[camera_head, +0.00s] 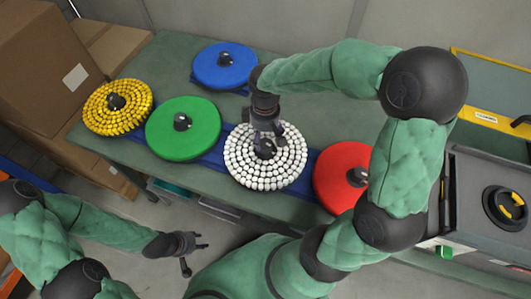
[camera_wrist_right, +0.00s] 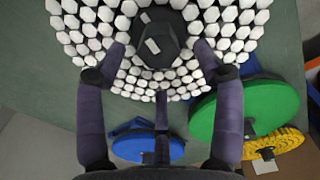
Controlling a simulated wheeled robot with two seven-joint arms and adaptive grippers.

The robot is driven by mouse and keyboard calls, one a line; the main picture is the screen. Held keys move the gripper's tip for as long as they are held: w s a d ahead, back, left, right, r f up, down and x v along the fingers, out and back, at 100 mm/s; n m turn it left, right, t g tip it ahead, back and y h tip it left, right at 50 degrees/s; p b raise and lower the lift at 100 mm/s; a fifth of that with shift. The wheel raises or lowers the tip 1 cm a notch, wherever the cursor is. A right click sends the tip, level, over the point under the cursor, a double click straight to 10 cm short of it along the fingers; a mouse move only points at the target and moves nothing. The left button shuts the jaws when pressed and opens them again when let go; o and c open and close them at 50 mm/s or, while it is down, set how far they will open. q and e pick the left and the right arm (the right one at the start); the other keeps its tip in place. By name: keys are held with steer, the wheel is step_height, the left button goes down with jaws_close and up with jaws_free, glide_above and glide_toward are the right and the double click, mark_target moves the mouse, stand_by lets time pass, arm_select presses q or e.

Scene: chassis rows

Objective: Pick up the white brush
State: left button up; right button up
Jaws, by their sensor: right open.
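The white brush (camera_head: 241,168) is a round disc of white bristle tufts with a black hub in its middle. It lies on the blue strip on the green table. My right gripper (camera_head: 264,140) is above the brush at its hub. In the right wrist view the brush (camera_wrist_right: 90,25) fills the top, and the open fingers of my right gripper (camera_wrist_right: 160,62) reach either side of the black hub (camera_wrist_right: 158,38). I cannot tell whether they touch it. My left gripper (camera_head: 190,252) is empty, off the table's front edge, with its fingers apart.
A green disc (camera_head: 180,140), a yellow brush (camera_head: 95,112) and a blue disc (camera_head: 212,72) lie left of the white brush. A red disc (camera_head: 335,180) lies close on its right. Cardboard boxes (camera_head: 40,60) stand at far left, a grey machine (camera_head: 470,200) at right.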

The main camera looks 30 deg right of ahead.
mark_target(265, 142)
step_height(265, 142, down, 5)
steer(key=shift+d+f+b, duration=0.1)
steer(key=shift+b, duration=1.05)
jaws_close()
steer(key=shift+r, duration=0.2)
